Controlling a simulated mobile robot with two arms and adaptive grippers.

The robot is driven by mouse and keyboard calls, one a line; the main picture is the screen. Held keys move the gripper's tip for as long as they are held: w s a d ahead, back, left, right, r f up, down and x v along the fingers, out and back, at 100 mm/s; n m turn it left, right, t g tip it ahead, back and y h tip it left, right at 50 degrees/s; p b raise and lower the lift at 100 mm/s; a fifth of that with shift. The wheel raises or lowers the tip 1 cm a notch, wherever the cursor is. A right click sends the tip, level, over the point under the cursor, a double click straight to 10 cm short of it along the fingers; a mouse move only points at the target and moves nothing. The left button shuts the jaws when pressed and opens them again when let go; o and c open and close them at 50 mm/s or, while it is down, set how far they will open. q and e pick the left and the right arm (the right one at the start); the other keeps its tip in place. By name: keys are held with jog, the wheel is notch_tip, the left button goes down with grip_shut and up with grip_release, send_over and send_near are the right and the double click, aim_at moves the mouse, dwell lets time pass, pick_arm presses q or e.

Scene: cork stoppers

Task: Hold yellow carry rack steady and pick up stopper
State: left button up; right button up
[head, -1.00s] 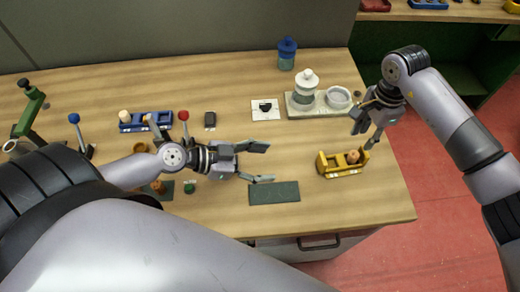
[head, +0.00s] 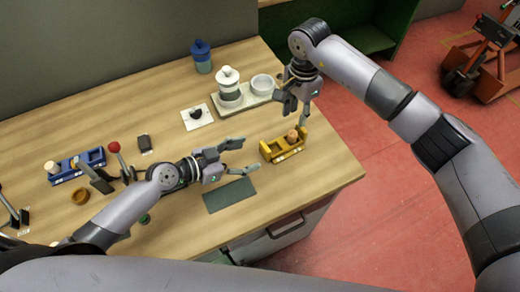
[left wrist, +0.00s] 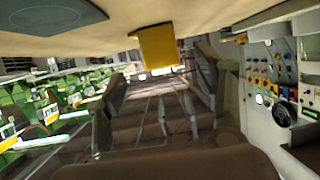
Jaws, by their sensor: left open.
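The yellow carry rack (head: 284,150) stands near the right edge of the table. A brown stopper (head: 292,137) sits in its right part. My left gripper (head: 246,156) is open and empty just left of the rack, its fingers pointing at it. In the left wrist view the rack (left wrist: 157,47) shows ahead, between and beyond the open fingers (left wrist: 168,88), not touched. My right gripper (head: 294,112) is above and slightly behind the rack, fingers pointing down and apart, with nothing between them. Contact with the stopper is not visible.
A dark green mat (head: 230,195) lies left of the rack. Behind stand a tray (head: 256,95) with a white-lidded jar (head: 228,84) and a bowl (head: 262,84), and a blue-topped bottle (head: 202,57). A blue rack (head: 66,172) is at the left. The right table edge is close to the rack.

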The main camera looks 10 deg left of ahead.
aim_at(263, 151)
pick_arm(q)
jog(key=x, duration=0.5)
jog(key=shift+w+d+f, duration=0.2)
jog(key=shift+d, duration=0.1)
